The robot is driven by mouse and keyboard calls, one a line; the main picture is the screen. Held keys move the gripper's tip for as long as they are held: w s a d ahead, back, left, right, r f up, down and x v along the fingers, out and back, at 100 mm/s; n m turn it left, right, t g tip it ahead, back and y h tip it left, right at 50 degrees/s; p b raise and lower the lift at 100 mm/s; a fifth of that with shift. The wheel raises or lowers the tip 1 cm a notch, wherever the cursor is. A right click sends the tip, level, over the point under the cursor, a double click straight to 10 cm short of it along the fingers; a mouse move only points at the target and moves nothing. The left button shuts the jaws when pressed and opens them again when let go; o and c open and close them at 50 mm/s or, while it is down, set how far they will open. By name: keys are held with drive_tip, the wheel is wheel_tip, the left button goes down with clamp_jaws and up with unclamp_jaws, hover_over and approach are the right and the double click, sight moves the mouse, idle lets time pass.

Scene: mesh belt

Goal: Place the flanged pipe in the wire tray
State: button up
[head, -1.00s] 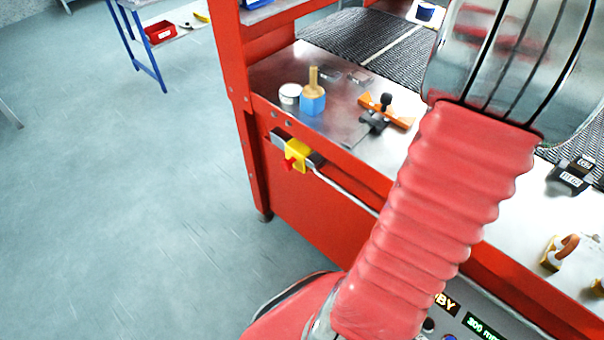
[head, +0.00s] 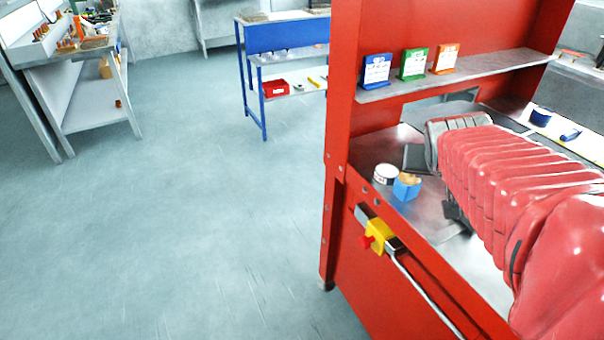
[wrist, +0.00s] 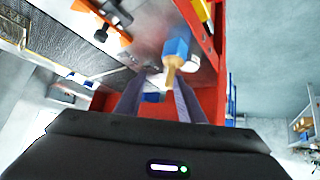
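I cannot make out a flanged pipe or a wire tray in either view. My gripper (wrist: 158,103) shows in the wrist view as two dark fingers, spread apart with no object visibly held between them. They reach over the metal bench top, beside a blue block with a wooden top (wrist: 176,50). In the head view my red-sleeved arm stretches over the bench and hides much of its right side. My fingers are hidden there.
The blue block (head: 407,187) and a white round tin (head: 386,174) stand near the bench's left end. A red upright (head: 345,100) and a shelf (head: 455,78) with three coloured cards rise there. An orange clamp-like part (wrist: 100,20) lies near a mesh belt (wrist: 50,48). The left floor is open.

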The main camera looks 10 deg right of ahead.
drive_tip(key=s+a+f+n+y, duration=0.1)
drive_tip(key=s+a, duration=0.3)
drive_tip(key=a, duration=0.4)
drive_tip(key=s+a+f+n+g+y, duration=0.1)
drive_tip(key=s+a+f+n+y, duration=0.1)
drive_tip(key=a, duration=0.6)
drive_tip(key=s+a+f+n+y, duration=0.1)
drive_tip(key=s+a+n+y, duration=0.1)
drive_tip(key=s+a, duration=0.4)
drive_tip(key=a, duration=0.2)
drive_tip(key=shift+a+f+n, duration=0.2)
drive_tip(key=shift+a+n, duration=0.1)
drive_tip(key=shift+n, duration=0.1)
drive_tip(key=shift+c, duration=0.5)
drive_tip(key=shift+s, duration=0.1)
